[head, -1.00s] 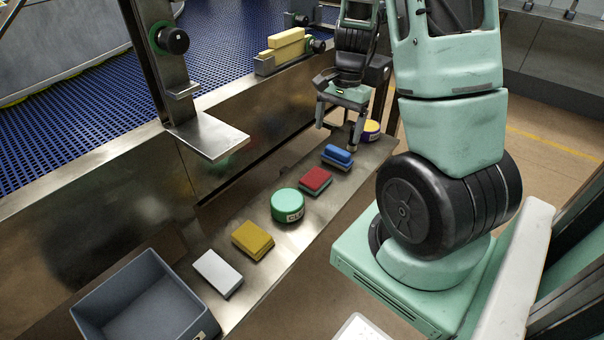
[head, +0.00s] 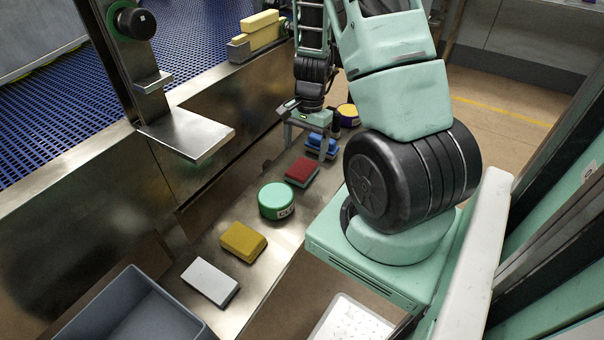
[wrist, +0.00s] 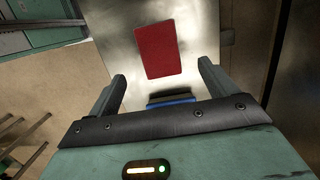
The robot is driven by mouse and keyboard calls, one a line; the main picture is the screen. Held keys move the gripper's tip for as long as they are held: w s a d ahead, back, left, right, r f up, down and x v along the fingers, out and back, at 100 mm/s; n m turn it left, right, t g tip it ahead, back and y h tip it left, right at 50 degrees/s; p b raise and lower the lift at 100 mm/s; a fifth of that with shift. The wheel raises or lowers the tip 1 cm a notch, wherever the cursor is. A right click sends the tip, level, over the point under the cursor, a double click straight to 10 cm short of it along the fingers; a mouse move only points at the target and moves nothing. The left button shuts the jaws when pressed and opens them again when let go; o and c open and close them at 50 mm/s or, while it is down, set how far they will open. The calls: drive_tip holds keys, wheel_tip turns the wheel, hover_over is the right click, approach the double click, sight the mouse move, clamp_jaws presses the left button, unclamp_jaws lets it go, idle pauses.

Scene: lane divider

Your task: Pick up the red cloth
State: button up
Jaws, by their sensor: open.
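The red cloth (head: 302,171) is a folded block lying on the steel shelf, between the green round tin and the blue cloth (head: 320,142). In the wrist view the red cloth (wrist: 158,49) lies beyond the fingertips, roughly centred between them. My gripper (head: 305,152) is open and empty, pointing down above the shelf near the blue and red cloths. In the wrist view my gripper (wrist: 162,70) has its fingers spread wide, and the blue cloth (wrist: 171,100) shows partly behind the gripper body. The gripper hides part of the blue cloth in the head view.
A green tin (head: 277,200), a yellow cloth (head: 243,241) and a white cloth (head: 210,281) line the shelf (head: 262,262) toward a grey bin (head: 130,312). A yellow-topped tin (head: 348,114) stands at the far end. A steel bracket (head: 187,135) juts out from the divider wall on the left.

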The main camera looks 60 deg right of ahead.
sight(302, 167)
drive_tip(key=shift+a+f+b, duration=0.15)
drive_tip(key=shift+a+f, duration=0.05)
drive_tip(key=shift+f, duration=0.8)
drive_tip(key=shift+a+f+b, duration=0.2)
drive_tip(key=shift+a+f, duration=0.05)
drive_tip(key=shift+f, duration=0.75)
drive_tip(key=shift+a+f+b, duration=0.15)
drive_tip(key=shift+a+f, duration=0.05)
drive_tip(key=shift+f, duration=0.8)
drive_tip(key=shift+c, duration=0.4)
drive_tip(key=c, duration=1.1)
wheel_tip(302, 167, up, 10)
drive_tip(key=p, duration=0.2)
drive_tip(key=shift+o, duration=0.9)
drive_tip(key=shift+s, duration=0.1)
